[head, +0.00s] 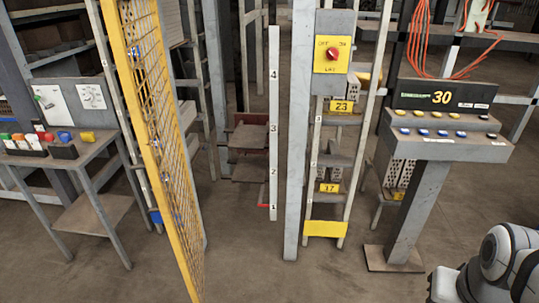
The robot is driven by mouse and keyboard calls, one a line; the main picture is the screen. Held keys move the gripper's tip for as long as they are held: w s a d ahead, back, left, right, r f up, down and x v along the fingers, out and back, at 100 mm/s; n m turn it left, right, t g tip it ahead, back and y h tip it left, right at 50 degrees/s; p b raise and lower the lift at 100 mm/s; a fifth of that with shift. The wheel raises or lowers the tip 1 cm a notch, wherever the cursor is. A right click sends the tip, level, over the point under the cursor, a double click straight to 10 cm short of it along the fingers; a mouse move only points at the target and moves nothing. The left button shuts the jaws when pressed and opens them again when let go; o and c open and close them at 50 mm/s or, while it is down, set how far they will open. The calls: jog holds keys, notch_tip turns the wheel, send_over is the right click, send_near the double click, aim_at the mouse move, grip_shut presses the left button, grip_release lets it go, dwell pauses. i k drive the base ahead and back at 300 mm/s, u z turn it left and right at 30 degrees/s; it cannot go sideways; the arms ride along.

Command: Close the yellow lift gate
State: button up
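The yellow lift gate (149,122) is a tall mesh panel in a yellow frame, in the left part of the head view. It stands upright and open, seen nearly edge-on, with its near edge towards me. To its right is an open gap up to a grey post (294,150). A white scale strip (274,120) with numbers stands in front of the lift shaft, and a brown platform (248,140) shows behind it. Part of my arm shows at the bottom right, but no gripper fingers are visible, and the arm is well apart from the gate.
A switch box with a red knob (333,54) is on the right post. A console showing 30 (441,97) stands on a pedestal at right. A table (90,150) with colored items is left of the gate. The floor in front of the gap is clear.

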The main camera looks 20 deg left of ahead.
aim_at(111, 17)
jog(key=z, duration=0.55)
jog(key=k, duration=1.75)
jog(key=u, duration=1.55)
jog(key=i, duration=1.75)
jog(key=u, duration=0.25)
